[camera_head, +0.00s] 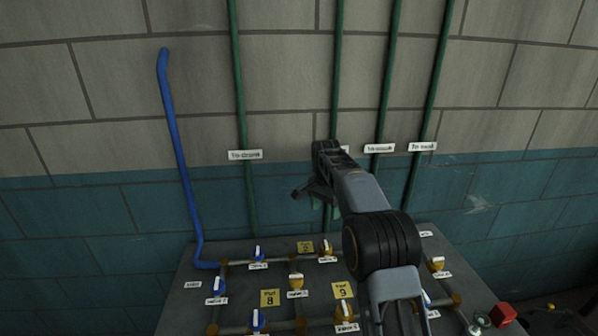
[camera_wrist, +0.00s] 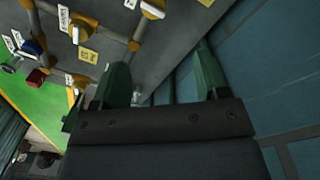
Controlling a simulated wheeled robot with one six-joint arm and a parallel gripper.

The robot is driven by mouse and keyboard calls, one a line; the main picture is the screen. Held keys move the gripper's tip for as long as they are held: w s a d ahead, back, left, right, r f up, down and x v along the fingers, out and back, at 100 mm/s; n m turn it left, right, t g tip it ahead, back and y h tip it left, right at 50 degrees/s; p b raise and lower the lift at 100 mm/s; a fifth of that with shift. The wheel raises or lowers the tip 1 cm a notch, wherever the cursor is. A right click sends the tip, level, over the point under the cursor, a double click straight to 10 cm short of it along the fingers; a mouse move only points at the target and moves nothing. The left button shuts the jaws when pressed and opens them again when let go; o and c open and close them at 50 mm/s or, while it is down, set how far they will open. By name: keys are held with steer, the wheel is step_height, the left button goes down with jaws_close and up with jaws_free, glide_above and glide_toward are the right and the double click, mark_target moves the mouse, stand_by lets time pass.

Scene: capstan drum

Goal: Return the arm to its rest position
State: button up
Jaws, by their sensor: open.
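My arm (camera_head: 365,195) reaches from the lower right up and over the valve panel (camera_head: 190,305) in the head view. My gripper (camera_head: 312,190) is in front of the wall, above the panel's back edge, seen small and dark. In the wrist view my gripper (camera_wrist: 160,85) has two green fingers standing well apart. The gripper is open and empty. My arm hides part of the panel's right half and one pipe label.
The panel carries pipes and several valves with blue or yellow bodies and white handles. A blue pipe (camera_head: 178,150) and green pipes (camera_head: 240,90) run up the tiled wall (camera_head: 120,90) close behind. A red block (camera_head: 503,314) sits at the lower right.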

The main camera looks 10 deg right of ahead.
steer(key=s+f+n, duration=0.4)
steer(key=f+n, duration=0.1)
steer(key=s+r+n+t, duration=0.2)
steer(key=s, duration=1.1)
steer(key=s+r+n+t, duration=0.2)
steer(key=s+n, duration=0.1)
steer(key=s, duration=1.1)
steer(key=shift+s+d+r, duration=0.2)
